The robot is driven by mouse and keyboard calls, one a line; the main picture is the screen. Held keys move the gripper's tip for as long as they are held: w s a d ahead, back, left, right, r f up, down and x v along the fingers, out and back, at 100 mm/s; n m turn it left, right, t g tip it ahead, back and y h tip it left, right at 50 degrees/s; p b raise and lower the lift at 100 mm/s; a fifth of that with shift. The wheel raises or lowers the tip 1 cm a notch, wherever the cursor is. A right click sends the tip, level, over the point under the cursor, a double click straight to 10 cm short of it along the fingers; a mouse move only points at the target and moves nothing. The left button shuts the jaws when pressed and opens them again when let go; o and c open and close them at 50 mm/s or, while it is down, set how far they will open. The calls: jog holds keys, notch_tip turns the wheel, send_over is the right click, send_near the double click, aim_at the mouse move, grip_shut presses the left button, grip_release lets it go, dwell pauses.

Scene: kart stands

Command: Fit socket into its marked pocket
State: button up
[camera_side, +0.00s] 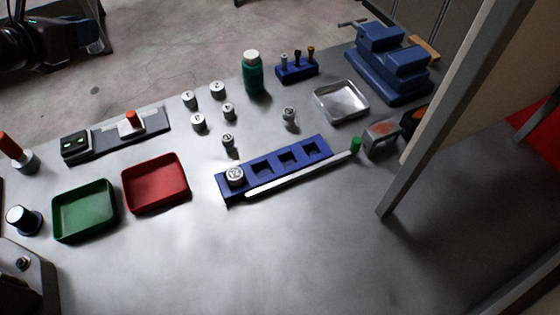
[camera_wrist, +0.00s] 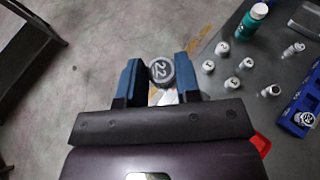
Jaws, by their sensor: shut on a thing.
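My gripper (camera_wrist: 159,66) is shut on a grey socket marked 22 (camera_wrist: 161,71), held between the two blue fingers in the wrist view. In the side view the arm is at the upper left, off the table, and the held socket cannot be made out. The blue pocket rail (camera_side: 275,163) lies mid-table, well away from the gripper. The rail also shows at the right edge of the wrist view (camera_wrist: 288,122). Pocket markings are too small to read.
Several white-topped sockets (camera_side: 198,122) stand behind the rail, with a green bottle (camera_side: 252,75) beyond. A white rod (camera_side: 300,174) lies along the rail's front. Red (camera_side: 157,207) and green (camera_side: 84,236) trays are left, a metal tray (camera_side: 341,102) right. The front table is clear.

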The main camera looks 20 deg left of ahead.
jog(key=shift+d, duration=0.1)
jog(key=s+d+f, duration=0.3)
jog(key=d, duration=0.7)
jog(key=s+d+f+h, duration=0.1)
jog(key=s+d+f, duration=0.15)
jog(key=d, duration=0.65)
jog(key=s+d+f, duration=0.2)
jog(key=s+d, duration=0.1)
jog(key=d, duration=0.7)
jog(key=s+a+r+n+g+y, duration=0.2)
jog(key=s+a+n+g+y, duration=0.25)
jog(key=n+y, duration=0.55)
jog(key=shift+m+t+y, duration=0.25)
jog(key=shift+m+y, duration=0.05)
jog(key=shift+m, duration=0.2)
jog(key=w+d+f, duration=0.8)
jog(key=w+f, duration=0.1)
jog(key=shift+d, duration=0.1)
jog(key=shift+w+d+f, duration=0.3)
jog(key=shift+w+f, duration=0.15)
jog(key=shift+f, duration=1.65)
